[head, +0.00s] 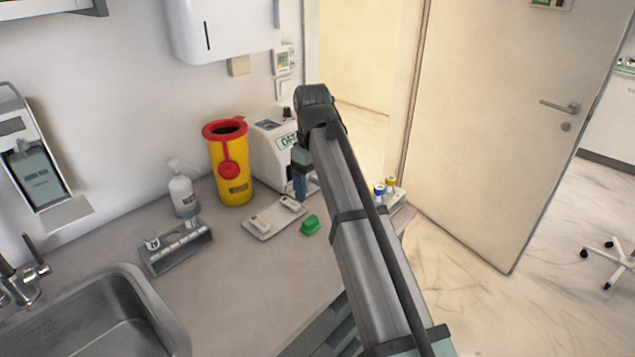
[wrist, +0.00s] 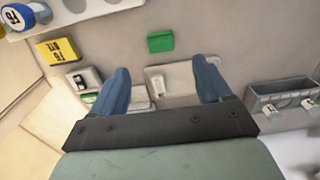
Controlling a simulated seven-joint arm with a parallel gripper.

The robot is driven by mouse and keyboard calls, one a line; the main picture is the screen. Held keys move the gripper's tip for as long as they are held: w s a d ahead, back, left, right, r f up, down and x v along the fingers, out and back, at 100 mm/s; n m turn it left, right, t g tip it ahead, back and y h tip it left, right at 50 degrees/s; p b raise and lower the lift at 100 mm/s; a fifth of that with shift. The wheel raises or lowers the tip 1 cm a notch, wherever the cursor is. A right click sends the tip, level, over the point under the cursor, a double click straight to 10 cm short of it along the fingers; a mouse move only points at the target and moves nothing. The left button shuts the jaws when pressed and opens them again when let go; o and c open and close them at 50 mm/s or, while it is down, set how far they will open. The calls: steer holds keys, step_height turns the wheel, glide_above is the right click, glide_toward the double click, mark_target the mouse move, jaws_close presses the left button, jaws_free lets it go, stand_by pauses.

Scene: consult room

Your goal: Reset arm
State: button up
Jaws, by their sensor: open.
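My gripper (wrist: 162,74) is open in the wrist view, its two blue fingers spread apart with nothing held between them. It hangs above the counter, over a pale tray (wrist: 155,77) that partly shows between the fingers. A green block (wrist: 160,42) lies on the counter just beyond the fingertips, apart from them. In the head view, my gripper (head: 300,183) points down at the end of my arm, partly hidden by it. There the green block (head: 310,225) lies just below it in the picture, beside the pale tray (head: 270,222).
A yellow sharps bin (head: 231,165) with a red rim and a white machine (head: 270,150) stand near the wall. A grey rack (head: 175,252) and pump bottle (head: 182,190) are left, by the sink (head: 95,320). A capped-tube rack (head: 392,200) is right of my arm.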

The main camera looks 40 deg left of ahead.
steer(key=w+d+f+m+t, duration=0.15)
steer(key=w+d+f, duration=0.25)
steer(key=w+d, duration=0.45)
steer(key=w+d+f+m, duration=0.3)
steer(key=w+d+f, duration=0.1)
steer(key=w+d, duration=0.5)
steer(key=d+f+m+g+h, duration=0.1)
steer(key=d+f+m, duration=0.2)
steer(key=d+f, duration=1.05)
steer(key=d+f+m+g+h, duration=0.1)
steer(key=d+f+m+g, duration=0.1)
steer(key=d+f, duration=1.15)
steer(key=s+d+f+m+g, duration=0.1)
steer(key=s+d+f+m, duration=0.1)
steer(key=s+d+f, duration=0.75)
steer(key=s+d+f+m+g, duration=0.2)
steer(key=s+d+f, duration=0.35)
steer(key=f, duration=0.65)
steer(key=s+d+f+m+g+y, duration=0.1)
steer(key=s+d+f+m, duration=0.1)
steer(key=s, duration=0.9)
steer(key=s+d+f+m+g+y, duration=0.1)
steer(key=s+f, duration=0.4)
steer(key=s, duration=0.7)
steer(key=shift+d+f+m, duration=0.2)
steer(key=shift+d+m, duration=0.55)
steer(key=shift+d, duration=0.3)
